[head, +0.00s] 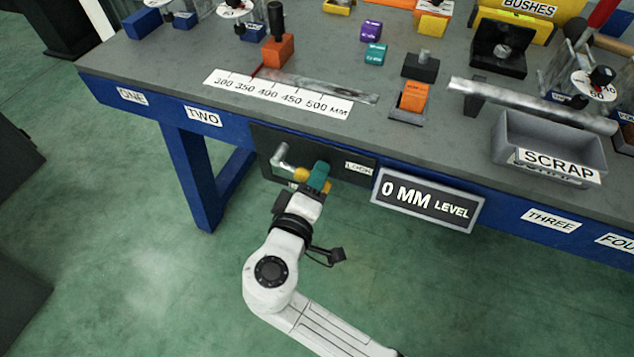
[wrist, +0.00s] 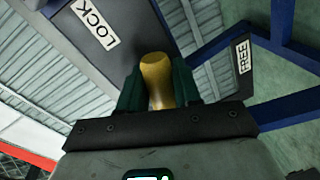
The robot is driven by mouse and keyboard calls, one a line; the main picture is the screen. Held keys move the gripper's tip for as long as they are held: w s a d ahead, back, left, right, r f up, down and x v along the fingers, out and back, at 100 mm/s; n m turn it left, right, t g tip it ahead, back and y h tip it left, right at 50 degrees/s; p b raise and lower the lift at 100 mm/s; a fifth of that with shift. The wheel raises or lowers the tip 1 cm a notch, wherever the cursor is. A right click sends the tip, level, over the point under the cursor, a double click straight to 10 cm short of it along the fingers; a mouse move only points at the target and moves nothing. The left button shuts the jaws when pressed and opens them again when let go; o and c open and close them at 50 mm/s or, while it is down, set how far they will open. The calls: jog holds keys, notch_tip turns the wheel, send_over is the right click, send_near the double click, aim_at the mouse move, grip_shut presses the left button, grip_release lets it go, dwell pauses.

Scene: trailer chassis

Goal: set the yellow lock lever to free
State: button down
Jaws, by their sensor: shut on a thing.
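The yellow lock lever (wrist: 156,68) shows in the wrist view as a rounded grip between the teal fingers of my gripper (wrist: 158,90). My gripper is shut on it. In the head view, only bits of the yellow lever (head: 300,174) show beside my gripper (head: 314,178), under the bench's front edge. The LOCK label (wrist: 96,23) is at the upper left in the wrist view, and the FREE label (wrist: 243,57) is at the right. The lever lies between these labels.
A grey metal crank handle (head: 281,156) sticks out just left of the lever on the dark panel (head: 263,142). The level sign (head: 427,200), reading 0 MM, hangs to the right. A blue bench leg (head: 190,175) stands to the left. The green floor in front is clear.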

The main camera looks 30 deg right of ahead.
jog(key=w+a+f+m+t+b, duration=0.2)
jog(key=w+f+m+b, duration=0.3)
jog(key=m+b, duration=0.6)
jog(key=a+b, duration=0.1)
jog(key=b, duration=0.7)
jog(key=shift+a+f, duration=0.35)
jog(key=shift+f, duration=0.05)
jog(key=shift+r, duration=0.1)
jog(key=c, duration=0.9)
grip_release()
jog(key=shift+a, duration=0.1)
